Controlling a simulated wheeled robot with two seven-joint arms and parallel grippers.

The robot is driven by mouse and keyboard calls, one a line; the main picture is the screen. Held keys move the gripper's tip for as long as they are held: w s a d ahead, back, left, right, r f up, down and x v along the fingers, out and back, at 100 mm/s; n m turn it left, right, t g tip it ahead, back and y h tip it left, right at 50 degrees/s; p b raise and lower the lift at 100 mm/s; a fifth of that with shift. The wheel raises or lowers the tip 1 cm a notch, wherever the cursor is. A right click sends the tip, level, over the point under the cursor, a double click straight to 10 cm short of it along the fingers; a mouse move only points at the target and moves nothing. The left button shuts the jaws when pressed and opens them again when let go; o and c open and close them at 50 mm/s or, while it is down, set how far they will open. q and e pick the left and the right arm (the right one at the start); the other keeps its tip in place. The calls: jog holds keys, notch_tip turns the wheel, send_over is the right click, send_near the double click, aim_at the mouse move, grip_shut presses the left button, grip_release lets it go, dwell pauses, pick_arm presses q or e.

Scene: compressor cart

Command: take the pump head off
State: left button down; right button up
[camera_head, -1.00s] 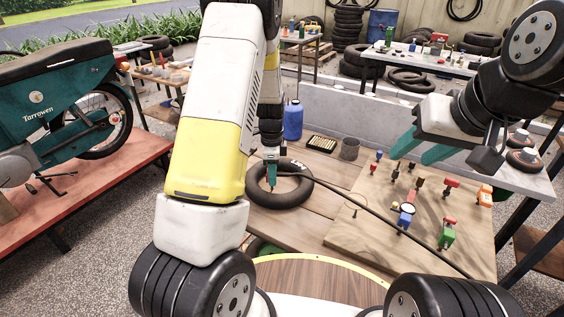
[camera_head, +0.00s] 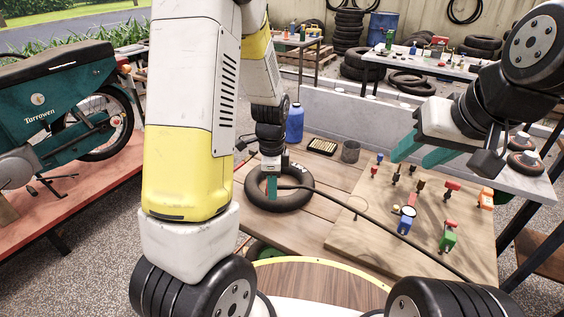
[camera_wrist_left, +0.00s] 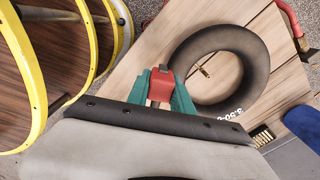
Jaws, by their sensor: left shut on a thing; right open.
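The red pump head (camera_wrist_left: 162,84) is between the teal fingers of my left gripper (camera_wrist_left: 164,82) in the left wrist view. In the head view my left gripper (camera_head: 271,188) is shut on it over the near side of the black inner tube (camera_head: 251,196). A black hose (camera_head: 350,205) runs from the gripper to the lower right. The brass valve stem (camera_wrist_left: 203,70) shows bare inside the ring of the tube, apart from the pump head. My right gripper (camera_head: 410,161) is open and empty, above the right part of the bench.
A wooden board (camera_head: 345,237) with several coloured fittings and a blue-bodied gauge (camera_head: 405,220) lies right of the tube. A blue bottle (camera_head: 295,122), a dark tray (camera_head: 323,146) and a grey cup (camera_head: 350,151) stand behind it.

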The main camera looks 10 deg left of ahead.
pick_arm(q)
jog(key=s+d+r, duration=0.1)
jog(key=s+r, duration=0.4)
jog(key=s, duration=0.1)
jog(key=shift+s+d+r, duration=0.15)
jog(key=shift+d+r, duration=0.05)
jog(key=shift+r, duration=0.1)
dwell(0.4)
